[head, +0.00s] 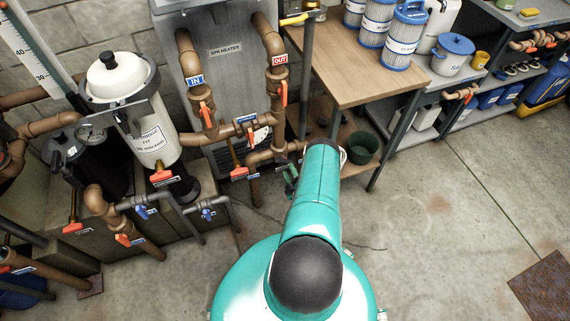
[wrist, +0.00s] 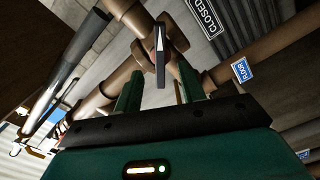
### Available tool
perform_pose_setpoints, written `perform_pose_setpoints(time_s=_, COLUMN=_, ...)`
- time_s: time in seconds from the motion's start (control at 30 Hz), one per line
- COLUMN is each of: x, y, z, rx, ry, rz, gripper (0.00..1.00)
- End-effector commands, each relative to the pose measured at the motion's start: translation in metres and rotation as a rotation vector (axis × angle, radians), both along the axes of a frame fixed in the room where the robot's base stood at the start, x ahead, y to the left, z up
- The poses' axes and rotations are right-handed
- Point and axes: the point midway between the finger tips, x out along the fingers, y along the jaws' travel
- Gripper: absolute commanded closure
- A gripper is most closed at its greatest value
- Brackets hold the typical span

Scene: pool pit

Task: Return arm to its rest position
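My teal arm (head: 318,190) reaches forward from my body toward the pipework under the grey spa heater (head: 226,90). My gripper (wrist: 160,84) shows in the wrist view with its two green fingers apart and nothing clamped between them. A dark valve lever (wrist: 160,52) with a pale pointed mark stands just beyond the fingers, in front of a brown pipe (wrist: 215,65). I cannot tell whether the fingers touch it. In the head view the arm hides most of the gripper; a small dark green part (head: 291,182) shows left of the arm.
Brown pipes with orange-handled valves (head: 204,115) and a white filter canister (head: 135,110) crowd the left. A wooden bench (head: 345,62) with blue-and-white cartridges (head: 404,38) and a green bucket (head: 362,148) stand close right of the arm. Concrete floor (head: 450,220) is open at right.

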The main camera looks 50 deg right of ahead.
Motion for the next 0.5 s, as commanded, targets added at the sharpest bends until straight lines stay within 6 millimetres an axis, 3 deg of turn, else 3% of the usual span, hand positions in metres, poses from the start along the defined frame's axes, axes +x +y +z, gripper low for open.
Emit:
perform_pose_setpoints(time_s=0.2, x=0.001, y=-0.001, z=0.000, rx=0.198, ry=-0.119, rz=-0.002, gripper=0.60)
perform_pose_setpoints(time_s=0.5, x=0.033, y=-0.019, z=0.000, rx=0.187, ry=-0.112, rz=0.001, gripper=0.60)
